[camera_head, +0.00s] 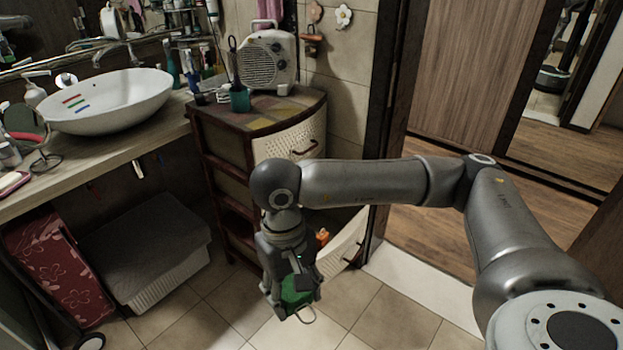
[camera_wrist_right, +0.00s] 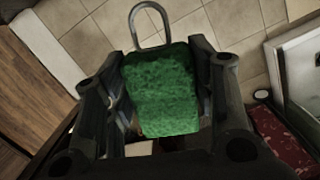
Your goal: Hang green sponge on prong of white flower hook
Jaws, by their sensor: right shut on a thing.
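My right gripper (camera_head: 292,300) is shut on the green sponge (camera_head: 297,290), low in front of the wooden cabinet and above the tiled floor. In the right wrist view the green sponge (camera_wrist_right: 161,92) sits between the two fingers, with a grey wire loop (camera_wrist_right: 150,25) sticking out from its far end. The white flower hook (camera_head: 343,16) is on the tiled wall at the top, right of the heater and well above the gripper. Its prong is too small to make out. My left gripper is not in view.
The cabinet (camera_head: 262,126) carries a white heater (camera_head: 268,62) and a teal cup (camera_head: 240,100). A lower drawer (camera_head: 345,245) of it stands open beside my right arm. A white basin (camera_head: 110,100) stands on the left counter. Another flower hook (camera_head: 315,12) is left of the white one.

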